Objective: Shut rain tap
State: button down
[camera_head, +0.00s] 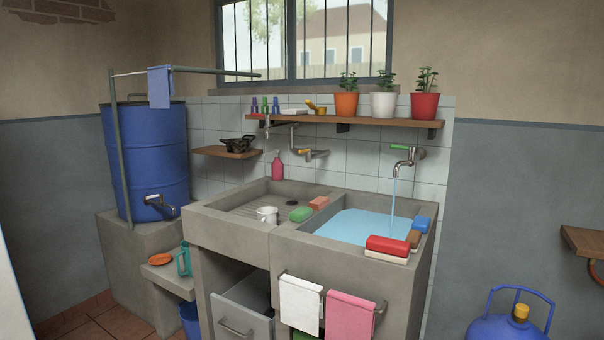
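A blue barrel (147,160) stands on a concrete block at the left, with a small metal tap (160,204) low on its front. No stream shows below this tap, but it is small here. A wall tap (405,163) with a green handle (400,147) is above the right basin, and a stream of water (393,195) runs from it into the water-filled basin (362,226). Another wall tap (312,154) with a yellowish handle is over the left side of the sink, with no visible flow. My gripper is not in view.
The concrete sink holds a white mug (267,214), green sponge (301,213) and red block (388,245) on its edges. A rail with a blue cloth (160,87) crosses the barrel. A drawer (240,308) stands open below. A gas bottle (508,326) is at lower right.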

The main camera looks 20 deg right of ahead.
aim_at(411, 148)
jog(key=i+l+z, duration=0.15)
jog(key=z, duration=0.25)
jog(key=i+l+z, duration=0.1)
jog(key=z, duration=0.25)
jog(key=i+z, duration=0.25)
jog(key=z, duration=0.15)
